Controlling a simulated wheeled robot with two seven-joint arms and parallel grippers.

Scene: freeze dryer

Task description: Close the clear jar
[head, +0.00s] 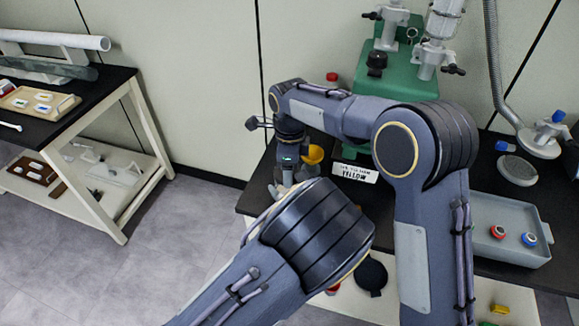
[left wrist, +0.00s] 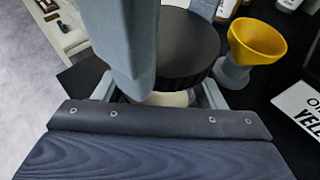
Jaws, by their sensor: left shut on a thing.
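A round black lid (left wrist: 187,48) shows in the left wrist view, with a pale part of the jar (left wrist: 172,98) just below it. My left gripper (left wrist: 160,92) is shut on the jar, one finger on each side. I cannot tell whether the lid is seated or only close above the jar. My right gripper (head: 289,155) points down over the same spot in the head view. In the left wrist view its grey parts stand close beside the lid, and its grip is unclear. My left wrist hides most of the jar in the head view.
A yellow funnel (left wrist: 258,42) stands close right of the jar, with a white label card (head: 354,173) beyond it. A green machine (head: 400,70) stands behind. A grey tray (head: 500,250) with red and blue round pieces lies to the right. A side table (head: 100,95) is at left.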

